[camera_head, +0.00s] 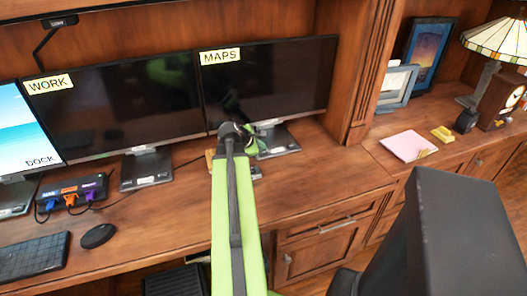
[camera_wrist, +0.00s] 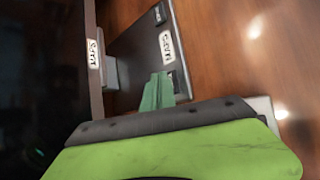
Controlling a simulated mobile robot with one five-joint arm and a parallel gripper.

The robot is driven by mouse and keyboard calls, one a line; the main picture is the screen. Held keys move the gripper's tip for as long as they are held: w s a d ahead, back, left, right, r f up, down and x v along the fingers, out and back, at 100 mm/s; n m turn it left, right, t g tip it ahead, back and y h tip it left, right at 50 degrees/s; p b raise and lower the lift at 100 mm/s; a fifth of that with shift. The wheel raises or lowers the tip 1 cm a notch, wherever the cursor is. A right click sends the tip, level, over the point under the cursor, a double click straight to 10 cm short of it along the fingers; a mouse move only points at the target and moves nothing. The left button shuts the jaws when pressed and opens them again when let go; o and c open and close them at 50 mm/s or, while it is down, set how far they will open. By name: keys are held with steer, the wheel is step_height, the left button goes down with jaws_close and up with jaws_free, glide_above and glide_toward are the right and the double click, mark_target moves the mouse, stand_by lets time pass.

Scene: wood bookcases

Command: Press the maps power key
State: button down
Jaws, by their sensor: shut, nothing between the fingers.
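The maps monitor (camera_head: 268,82) has a yellow MAPS label at its top left, and its screen is dark. Its stand base (camera_head: 279,140) rests on the desk, partly hidden by my arm. In the wrist view the base (camera_wrist: 137,52) carries a white label (camera_wrist: 166,45) and a small dark raised key (camera_wrist: 159,14) at its upper end. Another small dark part (camera_wrist: 178,84) shows beside my fingertips. I cannot tell which is the power key. My gripper (camera_wrist: 160,82) is shut and empty, with its tips over the base near the label. Contact is unclear.
The dark WORK monitor (camera_head: 118,100) and lit DOCK monitor (camera_head: 22,128) stand to the left. A hub with cables (camera_head: 72,190), mouse (camera_head: 98,236) and keyboard (camera_head: 33,256) lie on the desk. A wood upright (camera_head: 358,70) stands right of the maps monitor.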

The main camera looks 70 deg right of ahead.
step_height(320, 180, up, 6)
steer(key=p, duration=0.5)
steer(key=shift+p, duration=0.4)
